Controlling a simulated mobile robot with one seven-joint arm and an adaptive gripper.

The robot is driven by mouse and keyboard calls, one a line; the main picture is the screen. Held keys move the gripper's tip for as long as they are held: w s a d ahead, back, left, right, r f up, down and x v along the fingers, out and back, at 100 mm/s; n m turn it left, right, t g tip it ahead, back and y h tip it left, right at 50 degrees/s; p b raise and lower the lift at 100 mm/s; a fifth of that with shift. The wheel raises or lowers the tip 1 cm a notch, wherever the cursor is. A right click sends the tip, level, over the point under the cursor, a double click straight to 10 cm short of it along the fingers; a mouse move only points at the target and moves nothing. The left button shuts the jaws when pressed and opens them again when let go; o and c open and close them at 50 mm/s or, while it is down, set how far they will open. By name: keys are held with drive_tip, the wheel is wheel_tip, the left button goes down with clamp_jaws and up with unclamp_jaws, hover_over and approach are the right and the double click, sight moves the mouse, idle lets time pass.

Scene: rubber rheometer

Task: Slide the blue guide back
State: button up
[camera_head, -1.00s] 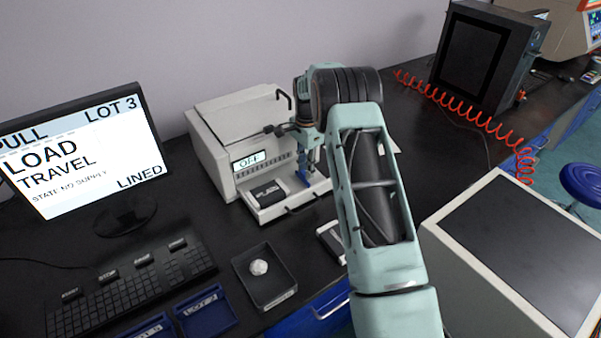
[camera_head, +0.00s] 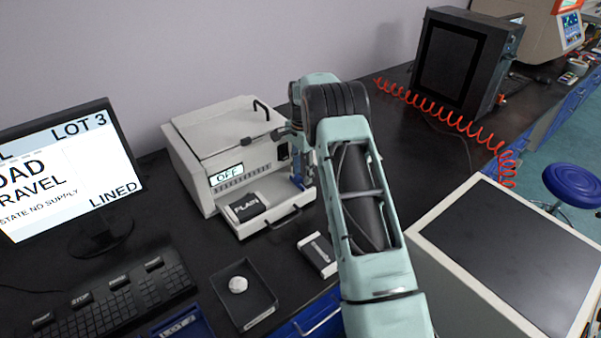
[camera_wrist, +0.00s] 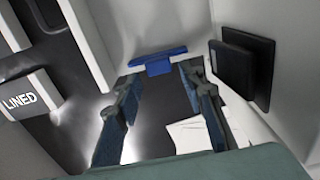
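The small blue guide (camera_head: 298,183) is at the right end of the pulled-out tray (camera_head: 262,222) of the pale instrument (camera_head: 222,150). In the wrist view, the blue guide (camera_wrist: 158,62) shows as a bar with a tab, just ahead of my gripper (camera_wrist: 160,80). My gripper is open, with a fingertip toward each side of the tab; nothing is held. I cannot tell whether a fingertip touches the guide. In the head view, my arm hides most of the gripper. A black block labelled PLAIN (camera_head: 246,207) lies on the tray.
A block labelled LINED (camera_wrist: 22,102) lies on the bench left of my gripper. A dark panel (camera_wrist: 243,65) is close on the right. A black tray (camera_head: 243,295) with a white lump sits in front. The monitor (camera_head: 70,170) and keyboard (camera_head: 100,300) stand at left.

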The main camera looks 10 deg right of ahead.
drive_tip(key=shift+a, duration=0.15)
wheel_tip(320, 180, up, 12)
idle(0.6)
